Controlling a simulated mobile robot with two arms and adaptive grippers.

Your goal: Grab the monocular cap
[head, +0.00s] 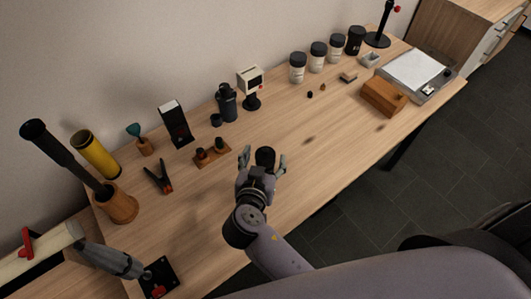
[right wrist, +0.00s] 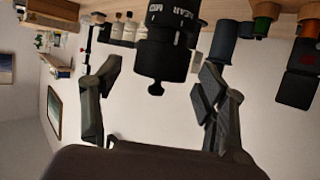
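A black cylinder with white lettering (right wrist: 172,40), apparently the monocular, stands between the fingers of my right gripper (head: 264,156). In the head view it is the dark round thing (head: 265,154). The right wrist view (right wrist: 157,90) is upside down and shows a narrower ringed part and a small knob at the cylinder's free end. I cannot tell which part is the cap. The right fingers are spread, with a gap on both sides of the cylinder. My left gripper is not in view.
Behind the gripper stand a black device (head: 227,102), a white-faced instrument (head: 250,82) and a wooden block with black pieces (head: 212,152). Black pliers (head: 158,178) lie to the left. Several lidded jars (head: 298,68) line the back.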

